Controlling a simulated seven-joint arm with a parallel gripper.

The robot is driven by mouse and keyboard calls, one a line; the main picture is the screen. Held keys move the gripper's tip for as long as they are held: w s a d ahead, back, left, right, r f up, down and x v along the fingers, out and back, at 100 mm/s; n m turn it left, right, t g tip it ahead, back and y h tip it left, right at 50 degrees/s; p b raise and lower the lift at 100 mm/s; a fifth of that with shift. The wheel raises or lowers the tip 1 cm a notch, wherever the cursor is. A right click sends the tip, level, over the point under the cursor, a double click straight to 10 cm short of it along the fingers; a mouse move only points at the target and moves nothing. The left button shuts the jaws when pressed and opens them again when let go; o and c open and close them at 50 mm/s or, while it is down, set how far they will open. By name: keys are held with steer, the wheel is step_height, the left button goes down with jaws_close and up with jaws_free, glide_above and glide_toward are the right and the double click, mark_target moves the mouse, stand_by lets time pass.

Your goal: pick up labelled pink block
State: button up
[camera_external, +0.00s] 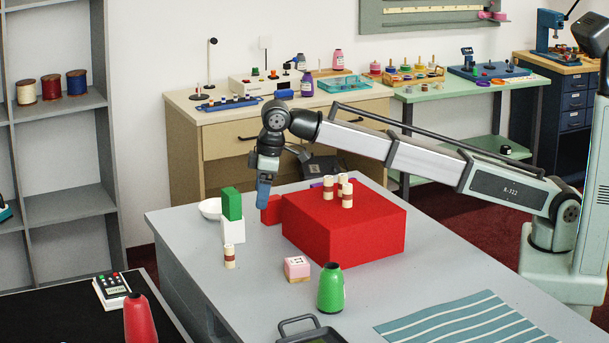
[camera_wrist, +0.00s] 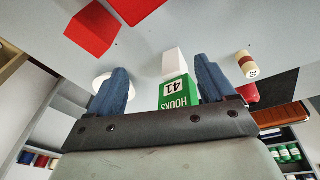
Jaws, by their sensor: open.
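The pink block (camera_external: 297,268) sits on the grey table in front of the big red box, in the external view. Dark marks show on its pink top, and its lower part is tan. It does not show in the wrist view. My gripper (camera_external: 263,198) points down beside the small red block (camera_external: 271,209), behind and left of the pink block and apart from it. In the wrist view my gripper (camera_wrist: 160,66) has its blue fingers spread wide. The labelled green block (camera_wrist: 174,93) and a white block (camera_wrist: 175,62) show between them, seemingly beyond the fingers and not held.
The big red box (camera_external: 342,236) carries several cream cylinders. A green bottle (camera_external: 331,288) stands close right of the pink block. A dark tray (camera_external: 308,332) and a striped cloth (camera_external: 465,322) lie nearer. A banded cylinder (camera_external: 229,256) and white bowl (camera_external: 210,209) are left.

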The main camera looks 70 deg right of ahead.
steer(key=s+a+r+n+g, duration=0.2)
steer(key=s+a+r+n, duration=0.15)
steer(key=s+a, duration=1.15)
glide_above(297, 261)
steer(key=shift+m, duration=0.45)
steer(key=f, duration=0.7)
steer(key=shift+d+f, duration=0.25)
steer(key=shift+f, duration=0.1)
steer(key=shift+a+f, duration=0.15)
steer(key=shift+f, duration=2.6)
steer(key=c, duration=1)
